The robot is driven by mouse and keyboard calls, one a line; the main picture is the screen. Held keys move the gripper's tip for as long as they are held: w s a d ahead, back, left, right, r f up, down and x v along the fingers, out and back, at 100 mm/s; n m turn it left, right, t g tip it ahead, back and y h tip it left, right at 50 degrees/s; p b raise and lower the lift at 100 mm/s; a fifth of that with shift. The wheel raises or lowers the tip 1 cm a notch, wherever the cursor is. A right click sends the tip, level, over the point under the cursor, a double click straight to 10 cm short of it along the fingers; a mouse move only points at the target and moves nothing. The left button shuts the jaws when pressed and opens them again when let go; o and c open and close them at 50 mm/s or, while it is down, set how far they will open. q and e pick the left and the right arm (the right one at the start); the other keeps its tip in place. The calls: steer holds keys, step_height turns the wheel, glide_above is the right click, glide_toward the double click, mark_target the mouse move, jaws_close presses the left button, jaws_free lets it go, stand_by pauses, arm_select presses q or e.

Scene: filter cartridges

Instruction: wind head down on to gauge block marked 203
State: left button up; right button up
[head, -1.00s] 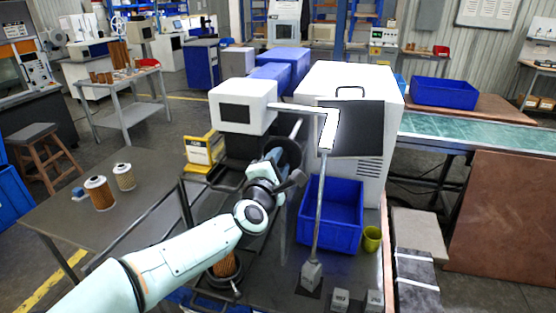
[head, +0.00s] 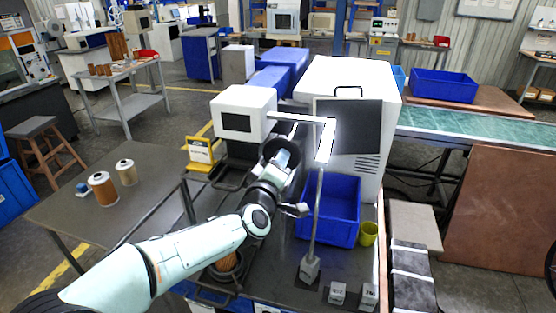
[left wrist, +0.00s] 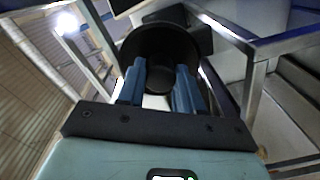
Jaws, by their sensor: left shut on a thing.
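My left gripper (head: 285,160) is shut on the black round handwheel (head: 270,152) below the white display unit. The left wrist view shows the handwheel (left wrist: 165,50) between the blue fingers (left wrist: 155,88). The white head (head: 326,140) stands out from the unit to the right, with a thin grey rod (head: 316,215) below it. The rod ends at a grey tapered block (head: 310,269) on the bench; I cannot tell rod tip from block top. Two more grey blocks, one (head: 337,293) and another (head: 369,296), stand to the right. Their markings are too small to read.
A blue bin (head: 345,228) and a yellow-green cup (head: 368,234) stand behind the blocks. A large white cabinet (head: 355,75) is behind the head. A pleated filter (head: 226,264) sits under my left arm. Two filters, one (head: 103,190) and another (head: 126,172), stand on the left table.

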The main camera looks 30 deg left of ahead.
arm_select(q)
steer(key=shift+m+p, duration=0.3)
steer(key=shift+m, duration=0.8)
steer(key=o, duration=1)
steer(key=shift+o, duration=0.2)
steer(key=b+v, duration=0.1)
steer(key=v, duration=1.2)
steer(key=shift+s, duration=0.25)
steer(key=shift+f, duration=0.1)
